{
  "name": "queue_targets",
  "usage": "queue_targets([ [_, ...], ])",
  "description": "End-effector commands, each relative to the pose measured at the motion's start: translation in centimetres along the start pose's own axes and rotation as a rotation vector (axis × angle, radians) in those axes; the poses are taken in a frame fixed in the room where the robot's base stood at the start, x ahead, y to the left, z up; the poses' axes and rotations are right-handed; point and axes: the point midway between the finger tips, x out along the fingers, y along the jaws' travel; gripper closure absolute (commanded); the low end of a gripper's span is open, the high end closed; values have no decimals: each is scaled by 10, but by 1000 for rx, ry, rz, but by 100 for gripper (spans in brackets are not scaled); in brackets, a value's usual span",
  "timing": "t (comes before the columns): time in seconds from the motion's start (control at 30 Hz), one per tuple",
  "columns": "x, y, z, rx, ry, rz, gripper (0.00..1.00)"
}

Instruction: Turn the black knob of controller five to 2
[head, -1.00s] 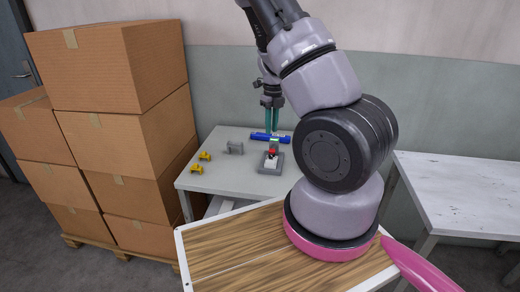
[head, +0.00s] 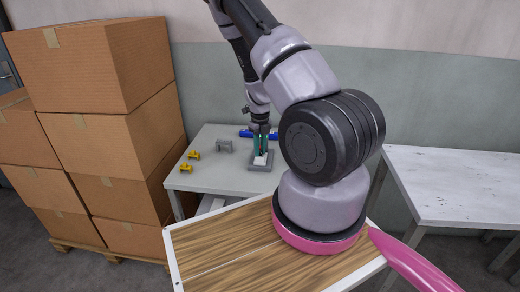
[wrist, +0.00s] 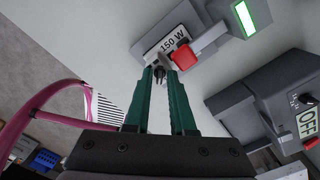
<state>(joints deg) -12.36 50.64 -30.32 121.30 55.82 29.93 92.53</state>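In the wrist view a grey device carries a white "150 W" label (wrist: 174,40), a red block (wrist: 183,56) and a lit green panel (wrist: 244,18). No controller number is readable. A small dark part, possibly the black knob (wrist: 160,75), shows between my fingertips; contact cannot be told. My gripper (wrist: 161,80) has green fingers with a gap between them. In the head view my gripper (head: 261,148) points down over the grey device (head: 260,167) on the table, hiding much of it. A second grey box with a dark knob (wrist: 306,98) and an "OFF" label (wrist: 309,121) shows at right.
The light table (head: 215,178) also holds two yellow parts (head: 186,168), a grey bracket (head: 224,145) and a blue object (head: 246,133) at its back. Cardboard boxes (head: 98,145) are stacked at left. Another white table (head: 450,185) stands at right.

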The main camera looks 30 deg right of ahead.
Motion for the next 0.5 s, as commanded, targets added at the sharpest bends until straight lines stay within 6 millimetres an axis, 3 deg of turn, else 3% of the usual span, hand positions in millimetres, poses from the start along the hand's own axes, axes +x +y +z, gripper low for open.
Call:
queue_targets([
  [0.17,0,0,0,0,0,0,78],
  [0.2,0,0,0,-1,0,0,93],
  [0.23,0,0,0,-1,0,0,100],
  [0.5,0,0,0,-6,0,0,100],
])
